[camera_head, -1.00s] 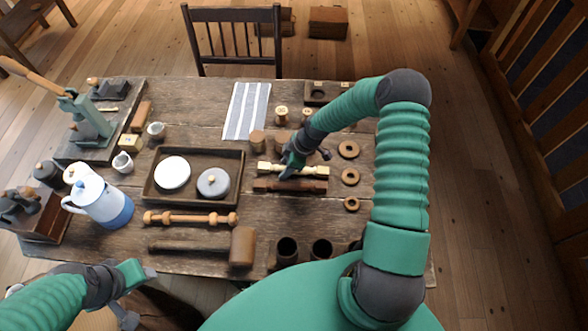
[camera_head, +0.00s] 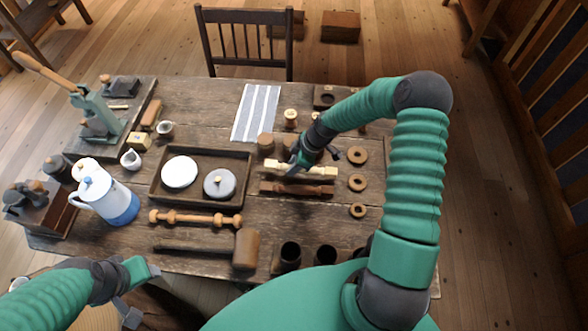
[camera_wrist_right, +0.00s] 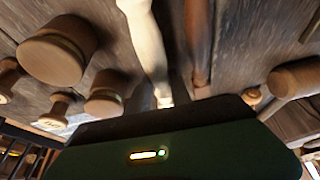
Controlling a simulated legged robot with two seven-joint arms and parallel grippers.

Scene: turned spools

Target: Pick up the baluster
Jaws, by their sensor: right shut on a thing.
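The cream baluster (camera_head: 318,171) lies crosswise at the right of the table in the head view. My left gripper (camera_head: 142,292) is open and empty at the front left edge.
An orange-brown spindle (camera_head: 195,218) and a mallet (camera_head: 246,250) lie in front. Wooden rings (camera_head: 357,183) lie to the right, small spools (camera_head: 290,118) behind.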

